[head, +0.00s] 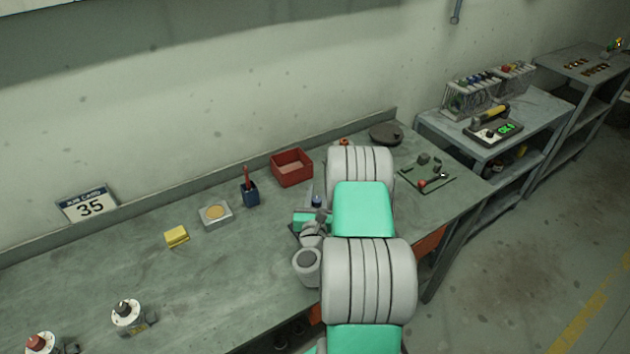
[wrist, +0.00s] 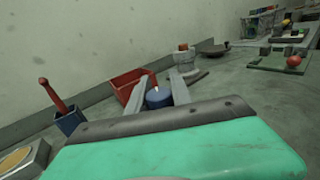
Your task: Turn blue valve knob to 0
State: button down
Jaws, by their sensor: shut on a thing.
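The blue valve knob (wrist: 158,99) is between the two fingers of my gripper (wrist: 160,88) in the wrist view. The fingers are shut on it, one on each side. A small white mark shows at the knob's top, but its dial and any numbers are hidden behind my gripper body. In the head view the blue knob (head: 317,201) shows small beside my arm, which covers much of the area around it.
A sign reading 35 (head: 88,205) leans at the wall. A black-knobbed valve (head: 127,315) and a red-knobbed valve (head: 41,343) stand at front left. The left bench is mostly clear.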

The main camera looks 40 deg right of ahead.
jog(key=shift+s+d+m+g+h+p, duration=0.1)
jog(key=shift+m+g+h+p, duration=0.25)
jog(key=shift+m+g+h, duration=0.25)
jog(key=shift+s+d+m+g+h+p, duration=0.1)
jog(key=shift+m+g+h+p, duration=0.25)
jog(key=shift+m+g+h, duration=0.2)
jog(key=shift+d, duration=0.1)
jog(key=c, duration=1.1)
grip_release()
jog(key=shift+c, duration=0.2)
